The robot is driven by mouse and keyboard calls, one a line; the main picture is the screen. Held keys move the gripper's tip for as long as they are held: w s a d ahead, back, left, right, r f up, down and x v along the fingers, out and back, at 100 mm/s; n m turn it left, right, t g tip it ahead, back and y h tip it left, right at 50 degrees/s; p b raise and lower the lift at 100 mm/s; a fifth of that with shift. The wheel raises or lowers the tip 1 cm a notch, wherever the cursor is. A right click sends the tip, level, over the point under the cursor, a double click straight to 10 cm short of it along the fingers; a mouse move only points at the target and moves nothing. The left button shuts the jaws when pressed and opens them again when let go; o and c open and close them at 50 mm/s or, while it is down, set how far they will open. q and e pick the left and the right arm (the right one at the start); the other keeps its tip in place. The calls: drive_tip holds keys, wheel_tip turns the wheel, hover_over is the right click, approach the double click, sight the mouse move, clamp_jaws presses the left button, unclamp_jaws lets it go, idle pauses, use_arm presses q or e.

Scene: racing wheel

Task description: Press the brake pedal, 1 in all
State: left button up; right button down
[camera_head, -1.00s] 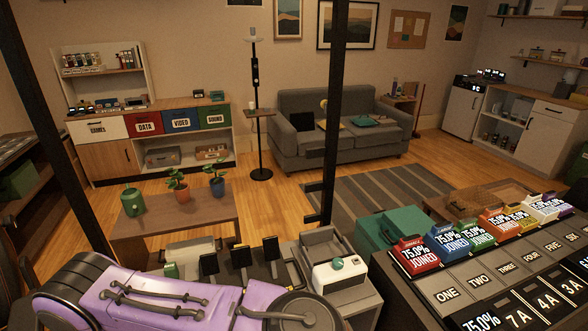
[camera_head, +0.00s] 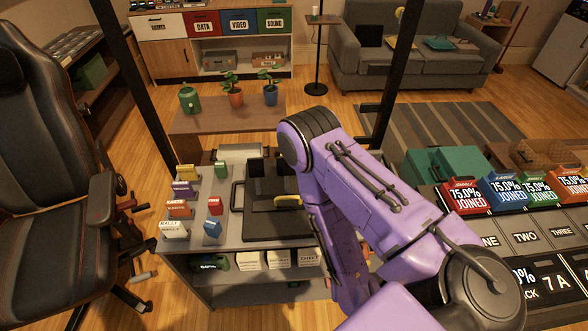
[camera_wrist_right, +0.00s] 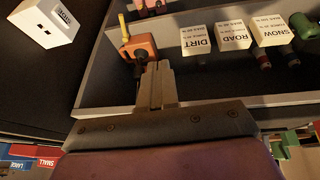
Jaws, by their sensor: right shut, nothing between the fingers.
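A black pedal unit (camera_head: 268,212) sits on the grey cabinet top in the head view, with dark upright plates (camera_head: 257,168) at its back. I cannot tell which plate is the brake pedal. A yellow curved piece (camera_head: 288,201) lies over its right side, and my purple right arm stands just right of it. My right gripper is hidden in the head view. In the right wrist view its fingers (camera_wrist_right: 157,85) are shut and empty, close to an orange block (camera_wrist_right: 139,47) with a yellow lever. I cannot tell whether they touch it. No pedal is recognisable there. My left gripper is not in view.
Small labelled blocks (camera_head: 183,190) stand left of the unit. White boxes (camera_head: 280,259) sit on the shelf below; the wrist view shows DIRT, ROAD (camera_wrist_right: 229,32) and SNOW labels. A black chair (camera_head: 50,190) is at left, a coloured cartridge console (camera_head: 520,230) at right.

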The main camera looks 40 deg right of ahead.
sight(287, 175)
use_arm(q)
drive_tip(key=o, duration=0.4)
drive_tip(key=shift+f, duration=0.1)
use_arm(e)
drive_tip(key=w+r+t+y+b, duration=0.1)
drive_tip(key=w, duration=0.4)
drive_tip(key=w+r+t+y, duration=0.1)
drive_tip(key=w+r+t, duration=0.1)
drive_tip(key=w, duration=0.4)
drive_tip(key=w+r+m+t+y+b, duration=0.1)
drive_tip(key=w+t+y, duration=0.1)
drive_tip(key=w, duration=0.4)
drive_tip(key=shift+a+r+b, duration=0.15)
drive_tip(key=shift+b, duration=0.15)
use_arm(q)
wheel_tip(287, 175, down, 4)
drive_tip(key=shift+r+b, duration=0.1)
drive_tip(key=shift+b, duration=0.6)
use_arm(e)
drive_tip(key=w+r+n+t+y, duration=0.1)
drive_tip(key=w+r+t+y, duration=0.2)
drive_tip(key=w+r, duration=0.5)
drive_tip(key=shift+r+t+y, duration=0.3)
drive_tip(key=shift+r+t, duration=0.1)
drive_tip(key=shift+t, duration=0.5)
